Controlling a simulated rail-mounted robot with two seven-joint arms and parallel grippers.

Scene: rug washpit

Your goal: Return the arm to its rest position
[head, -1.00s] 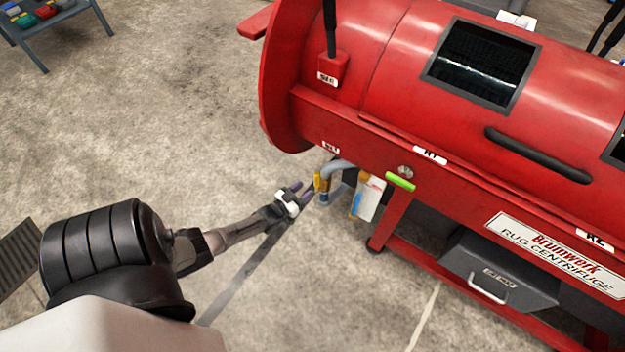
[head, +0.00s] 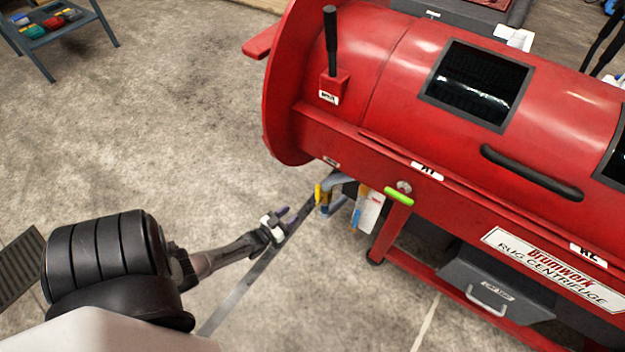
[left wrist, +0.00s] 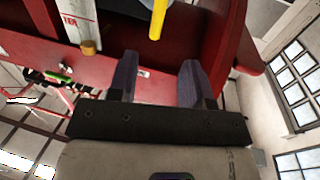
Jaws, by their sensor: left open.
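My left arm reaches in from the lower left of the head view. Its gripper (head: 289,217) is open and empty, over the bare floor just left of the red rug centrifuge (head: 400,150). In the left wrist view the two purple-grey fingers (left wrist: 157,85) stand apart with nothing between them. A pipe with a yellow handle (head: 319,194) hangs under the machine's left end, a little beyond the fingertips and apart from them. The yellow handle also shows in the left wrist view (left wrist: 158,18). My right gripper is in neither view.
A white and orange box (head: 368,208) and a green handle (head: 399,197) sit below the machine's edge. A grey drawer (head: 495,285) is under the centrifuge. A small table (head: 58,32) with coloured items stands at upper left. The concrete floor (head: 170,130) between is clear.

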